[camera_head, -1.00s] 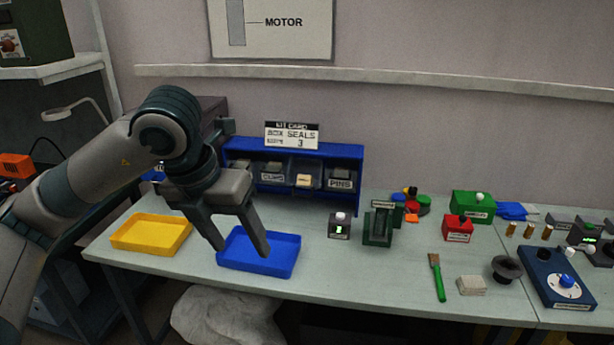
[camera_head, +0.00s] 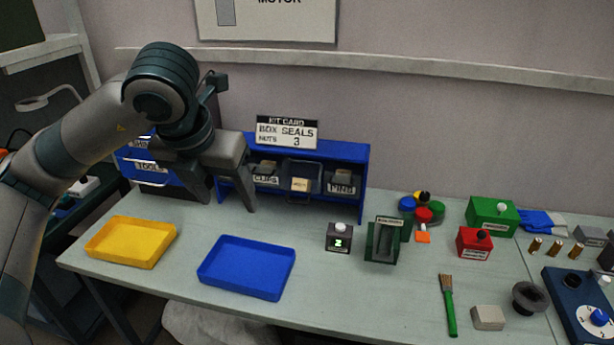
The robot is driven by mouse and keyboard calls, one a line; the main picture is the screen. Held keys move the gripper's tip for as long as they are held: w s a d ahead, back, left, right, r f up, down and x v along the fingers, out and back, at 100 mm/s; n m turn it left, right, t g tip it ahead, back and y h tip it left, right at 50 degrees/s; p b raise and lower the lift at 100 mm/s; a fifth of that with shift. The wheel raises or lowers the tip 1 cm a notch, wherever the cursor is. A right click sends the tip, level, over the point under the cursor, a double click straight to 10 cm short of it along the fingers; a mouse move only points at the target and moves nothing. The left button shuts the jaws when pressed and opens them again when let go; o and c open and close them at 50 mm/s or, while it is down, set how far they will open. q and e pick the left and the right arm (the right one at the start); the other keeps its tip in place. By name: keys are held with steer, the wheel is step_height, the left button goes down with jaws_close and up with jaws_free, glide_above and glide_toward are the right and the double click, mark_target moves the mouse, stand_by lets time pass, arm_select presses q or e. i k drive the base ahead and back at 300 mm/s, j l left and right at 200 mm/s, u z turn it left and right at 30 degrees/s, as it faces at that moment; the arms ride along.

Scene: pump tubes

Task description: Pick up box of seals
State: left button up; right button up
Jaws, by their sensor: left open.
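A blue shelf rack (camera_head: 358,155) stands at the back of the table and holds several small bins. Readable bin labels look like CLIPS (camera_head: 266,180) and PINS (camera_head: 342,188); another bin with a pale label (camera_head: 300,184) sits between them. A kit card (camera_head: 287,132) on top reads "BOX SEALS" and "NUTS 3". I cannot make out a bin marked seals; my left gripper covers the rack's left end. My left gripper (camera_head: 228,205) is open and empty, fingers pointing down in front of that left end. My right gripper is not in view.
A yellow tray (camera_head: 131,260) and a blue tray (camera_head: 246,290) lie empty in front. Blue drawers (camera_head: 150,170) are behind my arm.

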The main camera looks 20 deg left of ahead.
mark_target(301, 185)
steer(key=i, duration=1.2)
